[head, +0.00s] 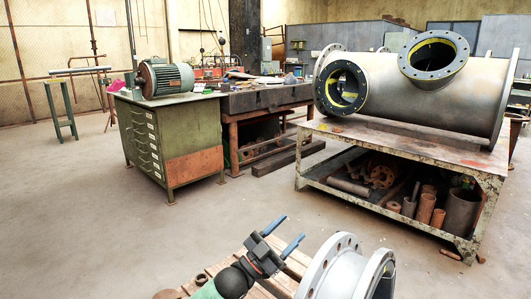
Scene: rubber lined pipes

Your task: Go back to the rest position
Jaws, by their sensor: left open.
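My left gripper (283,232) is at the bottom middle of the head view, with its two blue fingers apart and nothing between them. It is above a wooden pallet (291,259) and to the left of a grey flanged pipe piece (340,267). I cannot tell how close the fingers are to the flange. My right gripper is not in view.
A large flanged pipe (400,88) lies on a metal table (408,148) at the right, with pipe offcuts on its lower shelf. A green drawer cabinet (177,141) bears a motor (166,78). A workbench (265,101) stands behind.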

